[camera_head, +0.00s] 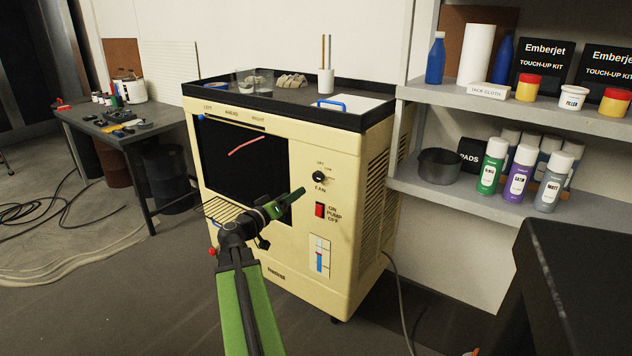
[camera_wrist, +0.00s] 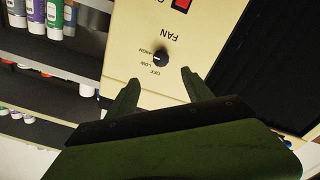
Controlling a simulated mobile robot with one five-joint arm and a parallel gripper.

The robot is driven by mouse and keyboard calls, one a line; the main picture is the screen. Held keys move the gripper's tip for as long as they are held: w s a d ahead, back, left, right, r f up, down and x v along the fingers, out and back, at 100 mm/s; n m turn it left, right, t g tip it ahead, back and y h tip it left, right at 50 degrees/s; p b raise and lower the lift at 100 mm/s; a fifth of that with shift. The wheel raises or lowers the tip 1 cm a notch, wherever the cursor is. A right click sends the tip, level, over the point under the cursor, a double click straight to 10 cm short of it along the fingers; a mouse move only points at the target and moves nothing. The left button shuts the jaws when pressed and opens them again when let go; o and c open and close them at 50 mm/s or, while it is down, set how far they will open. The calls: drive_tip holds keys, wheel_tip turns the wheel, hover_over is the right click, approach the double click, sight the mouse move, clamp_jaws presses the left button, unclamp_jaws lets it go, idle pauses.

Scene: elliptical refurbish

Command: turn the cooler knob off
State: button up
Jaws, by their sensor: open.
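The cooler (camera_head: 280,273) is a cream cabinet with a black front opening. Its black round FAN knob (camera_head: 319,178) sits at the upper right of the front, above a red pump switch (camera_head: 320,210). The knob also shows in the wrist view (camera_wrist: 160,57), upside down, with OFF, LOW and HIGH printed beside it. Its white mark points toward the LOW and HIGH side, away from OFF; I cannot tell which of the two. My gripper (camera_head: 293,197) is open and empty, lower left of the knob. In the wrist view its fingertips (camera_wrist: 160,81) are spread, with the knob beyond the gap between them.
A black tray (camera_head: 362,122) with a white pot of sticks tops the cooler. Shelves (camera_head: 415,199) with spray cans stand at right. A dark surface (camera_head: 575,265) is at lower right. A cluttered workbench (camera_head: 146,135) stands at left. A cable runs from the cooler's right side.

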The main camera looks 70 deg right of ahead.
sight(317, 178)
drive_tip(key=x, duration=1.3)
drive_tip(key=shift+d, duration=0.3)
